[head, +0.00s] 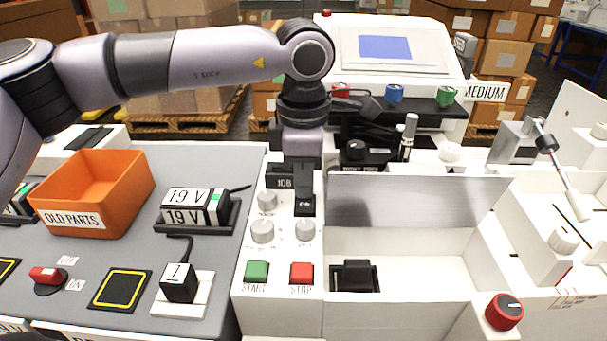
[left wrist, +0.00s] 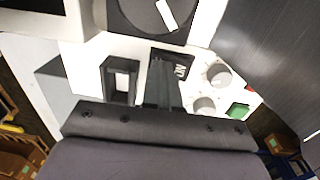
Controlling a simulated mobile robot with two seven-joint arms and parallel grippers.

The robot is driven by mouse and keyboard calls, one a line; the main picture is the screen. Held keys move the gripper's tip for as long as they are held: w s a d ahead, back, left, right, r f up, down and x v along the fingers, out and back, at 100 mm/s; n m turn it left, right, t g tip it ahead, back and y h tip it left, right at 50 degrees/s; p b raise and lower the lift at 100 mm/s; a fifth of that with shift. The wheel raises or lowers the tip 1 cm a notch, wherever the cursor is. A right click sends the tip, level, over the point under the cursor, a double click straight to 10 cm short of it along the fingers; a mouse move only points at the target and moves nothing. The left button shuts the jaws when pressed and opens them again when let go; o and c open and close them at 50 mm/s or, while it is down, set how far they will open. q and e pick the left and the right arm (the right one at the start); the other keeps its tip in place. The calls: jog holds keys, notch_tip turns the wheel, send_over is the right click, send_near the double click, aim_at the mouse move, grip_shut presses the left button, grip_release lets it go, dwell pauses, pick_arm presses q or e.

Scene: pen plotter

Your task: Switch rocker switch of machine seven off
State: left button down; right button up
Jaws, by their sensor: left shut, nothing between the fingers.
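A black rocker switch with small white lettering (head: 305,209) sits on the white control panel (head: 283,255), just below my left gripper (head: 304,194). My left gripper points down at it, shut and empty, and hides the switch's far part. In the left wrist view, the lettered black switch (left wrist: 181,68) lies beside the fingertips (left wrist: 163,98). I cannot tell whether the fingers touch it or which way the rocker is tilted. No number seven is clearly readable on the panel. My right gripper is not in view.
Grey knobs (head: 262,231), a green START button (head: 257,271) and a red STOP button (head: 301,273) share the panel. An orange box (head: 95,190) and 19 V block (head: 195,207) stand left.

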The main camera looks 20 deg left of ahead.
aim_at(305, 203)
pick_arm(q)
jog(key=shift+s+f, duration=0.2)
jog(key=shift+f, duration=0.2)
jog(key=shift+s+d, duration=0.2)
jog(key=shift+s, duration=0.15)
jog(key=shift+s+d+b, duration=0.1)
jog(key=shift+s+b, duration=0.2)
jog(key=shift+s, duration=0.1)
jog(key=shift+r, duration=0.15)
notch_tip(305, 203, up, 5)
jog(key=p, duration=0.3)
jog(key=shift+d+r, duration=0.1)
jog(key=shift+r, duration=0.1)
notch_tip(305, 203, up, 9)
jog(key=shift+s+b, duration=0.15)
jog(key=shift+b, duration=0.3)
